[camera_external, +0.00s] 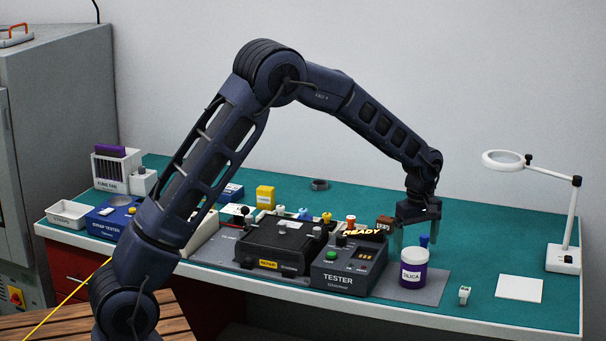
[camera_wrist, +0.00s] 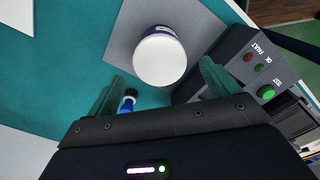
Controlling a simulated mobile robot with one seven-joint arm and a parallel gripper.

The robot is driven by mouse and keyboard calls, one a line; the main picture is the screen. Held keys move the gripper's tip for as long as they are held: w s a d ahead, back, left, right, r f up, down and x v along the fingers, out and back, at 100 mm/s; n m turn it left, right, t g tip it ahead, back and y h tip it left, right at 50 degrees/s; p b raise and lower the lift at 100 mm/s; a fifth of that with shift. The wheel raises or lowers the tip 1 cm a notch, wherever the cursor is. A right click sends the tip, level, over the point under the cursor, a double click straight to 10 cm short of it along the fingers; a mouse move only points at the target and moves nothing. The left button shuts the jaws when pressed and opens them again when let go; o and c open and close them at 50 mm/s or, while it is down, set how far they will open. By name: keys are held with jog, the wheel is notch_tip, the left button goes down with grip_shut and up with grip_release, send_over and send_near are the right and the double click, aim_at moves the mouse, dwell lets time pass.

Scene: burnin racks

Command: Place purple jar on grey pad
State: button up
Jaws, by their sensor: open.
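The purple jar (camera_external: 413,270) has a white lid and a label reading SILICA. It stands upright on the grey pad (camera_external: 432,291) at the front right of the bench. In the wrist view the white lid of the jar (camera_wrist: 160,57) shows from above, with the grey pad (camera_wrist: 122,35) around it. My gripper (camera_external: 418,238) is open and empty, pointing down just behind the jar. In the wrist view its fingers (camera_wrist: 158,88) are apart, with the lid beyond their tips. A small blue item (camera_wrist: 128,103) is near the left finger.
The black tester box (camera_external: 345,264) stands close left of the jar. A magnifier lamp (camera_external: 563,259) stands at the right end. Bench surface behind the pad is mostly clear.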

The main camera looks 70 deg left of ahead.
notch_tip(320, 180, up, 3)
jog(key=shift+s+d+r, duration=0.1)
jog(key=shift+r, duration=0.1)
jog(key=s+d+r+m+t, duration=0.1)
jog(key=s+d+r+m, duration=0.25)
jog(key=s+r, duration=0.75)
jog(key=s+d+r+m+t, duration=0.15)
jog(key=s+r+m, duration=0.35)
jog(key=s+r, duration=0.6)
jog(key=s+d+f+m+t, duration=0.1)
jog(key=s+m, duration=0.3)
jog(key=s, duration=1)
jog(key=s+d+f+m+t, duration=0.1)
jog(key=s+d+m, duration=0.2)
jog(key=s, duration=1.2)
jog(key=shift+d+f+m, duration=0.2)
jog(key=shift+f+m, duration=0.2)
jog(key=shift+m, duration=0.85)
